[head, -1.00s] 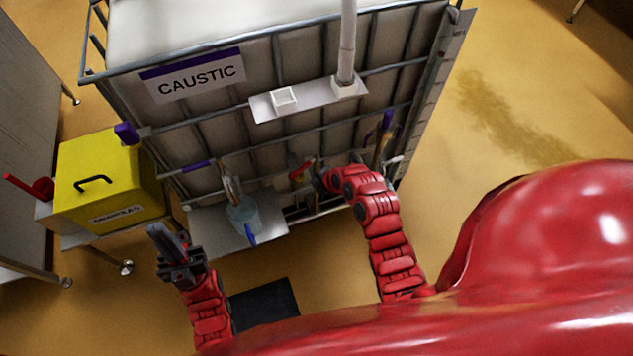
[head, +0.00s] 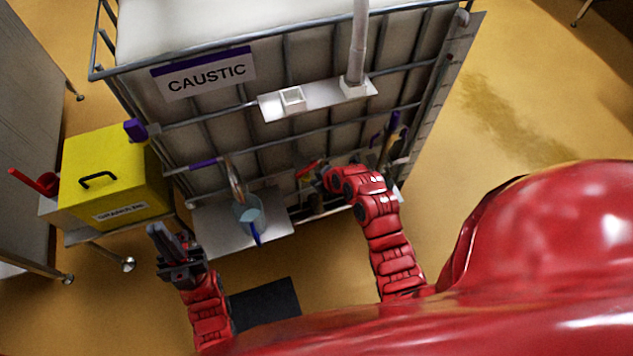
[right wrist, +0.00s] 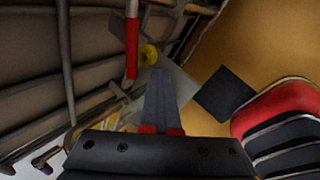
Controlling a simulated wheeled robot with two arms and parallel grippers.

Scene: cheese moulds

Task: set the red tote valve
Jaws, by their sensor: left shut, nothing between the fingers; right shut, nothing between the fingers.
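The caustic tote (head: 290,70) is a white tank in a grey cage. Its valve has a red handle (head: 309,168) low on the cage front. In the right wrist view the red handle (right wrist: 131,48) hangs beside a yellow part (right wrist: 148,55). My right gripper shows in the right wrist view (right wrist: 160,78), shut and empty, close to the handle; I cannot tell if they touch. In the head view my right wrist hides its fingers and part of the valve. My left gripper (head: 166,238) is shut and empty, left of the tote and above the floor.
A yellow box (head: 112,175) with a black handle stands on a stand at left, a red item (head: 46,183) beside it. A clear jug (head: 250,214) with a blue handle sits on the shelf (head: 215,235) under the cage. A dark mat (head: 265,304) lies on the floor.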

